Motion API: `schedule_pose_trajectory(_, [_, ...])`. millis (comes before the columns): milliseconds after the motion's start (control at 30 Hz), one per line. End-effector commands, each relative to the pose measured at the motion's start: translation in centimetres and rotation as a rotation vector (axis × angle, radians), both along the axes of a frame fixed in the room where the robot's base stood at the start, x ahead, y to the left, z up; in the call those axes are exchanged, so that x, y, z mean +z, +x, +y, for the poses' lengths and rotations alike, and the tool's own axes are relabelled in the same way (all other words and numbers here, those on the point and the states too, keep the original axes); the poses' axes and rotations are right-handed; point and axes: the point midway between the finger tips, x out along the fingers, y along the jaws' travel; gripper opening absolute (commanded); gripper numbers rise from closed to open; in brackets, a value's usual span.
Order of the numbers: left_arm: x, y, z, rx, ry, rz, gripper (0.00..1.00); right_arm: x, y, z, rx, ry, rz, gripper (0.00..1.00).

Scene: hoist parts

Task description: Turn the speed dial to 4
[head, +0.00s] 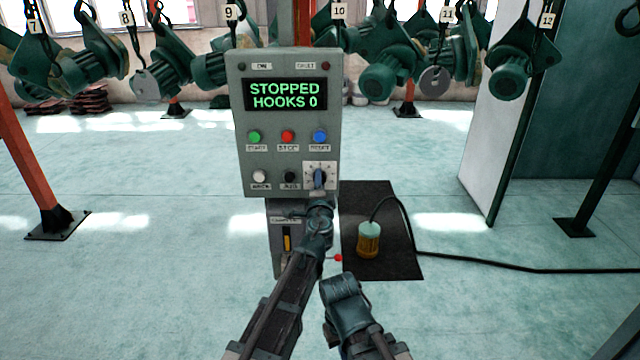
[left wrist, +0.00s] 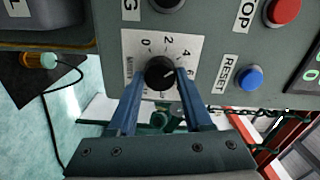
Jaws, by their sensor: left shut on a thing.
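The speed dial is a dark round knob (left wrist: 158,70) on a white scale plate (left wrist: 134,45) with printed numbers. In the head view the dial (head: 319,178) sits at the lower right of the grey control panel (head: 240,110). My left gripper (left wrist: 161,76) has its two blue fingers shut on the knob, one on each side. A pale mark on the knob points toward the 4 and 6 side; I cannot tell the exact number. The panel screen (head: 285,95) reads STOPPED, HOOKS 0. My right arm's end (head: 346,296) is low in the head view, away from the panel; its jaws are hidden.
Green, red and blue buttons sit above the dial; the blue RESET button (left wrist: 250,78) is close to my gripper. Green hoist parts hang behind.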

Motion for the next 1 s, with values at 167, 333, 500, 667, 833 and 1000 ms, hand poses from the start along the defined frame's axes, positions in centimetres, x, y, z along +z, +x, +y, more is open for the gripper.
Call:
schedule_pose_trajectory(167, [-0.1, -0.1, 0.1, 0.001, -0.001, 0.000, 0.63, -0.1, 0.0, 0.0, 0.000, 0.000, 0.000, 0.00])
schedule_pose_trajectory(333, [0.0, -0.1, 0.0, 0.001, 0.000, 0.000, 0.80, 0.0, 0.0, 0.0, 0.000, 0.000, 0.000, 0.00])
schedule_pose_trajectory(500, [0.0, -0.1, 0.0, 0.000, 0.000, 0.000, 0.80, 0.0, 0.0, 0.0, 0.000, 0.000, 0.000, 0.00])
schedule_pose_trajectory(667, [0.0, -0.3, 0.1, 0.000, 0.001, 0.000, 0.80, 0.0, 0.0, 0.0, 0.000, 0.000, 0.000, 0.00])
schedule_pose_trajectory(833, [0.0, -1.6, 0.4, 0.002, 0.001, 0.000, 0.80, 0.0, 0.0, 0.0, 0.000, 0.000, 0.000, 0.00])
schedule_pose_trajectory(1000, [0.0, -3.9, 1.0, 0.005, 0.001, 0.000, 0.80, 0.0, 0.0, 0.0, 0.000, 0.000, 0.000, 0.00])
